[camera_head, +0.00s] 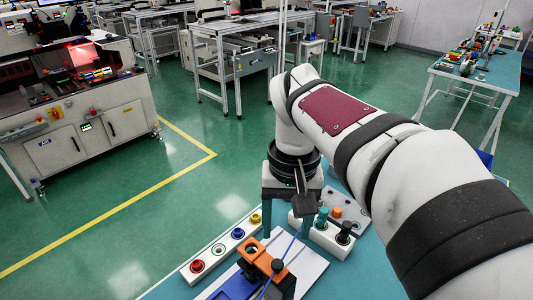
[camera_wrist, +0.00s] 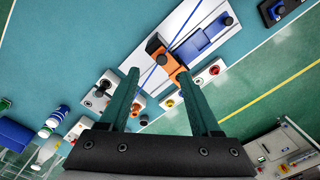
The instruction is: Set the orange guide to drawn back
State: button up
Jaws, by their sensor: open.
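The orange guide (camera_head: 253,247) stands on a white plate (camera_head: 308,267) at the front of the teal table in the head view. A black knobbed part sits beside it. It also shows in the wrist view (camera_wrist: 172,64), with a blue block (camera_wrist: 203,36) touching or close to its right side. The blue block (camera_head: 236,288) is partly cut off in the head view. My gripper (camera_wrist: 159,74) is open in the wrist view, its two green fingers apart, with nothing held. The guide appears beyond and between the fingertips; I cannot tell the gap.
In the wrist view, bottles (camera_wrist: 52,122) stand at lower left.

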aim_at(277, 263)
jog(key=shift+n, duration=0.3)
jog(key=w+f, duration=0.1)
jog(key=f, duration=0.4)
jog(key=w+f, duration=0.1)
jog(key=f, duration=0.4)
jog(key=w+a+f, duration=0.1)
jog(key=f, duration=0.4)
jog(key=shift+f, duration=0.1)
grip_shut()
dwell(0.4)
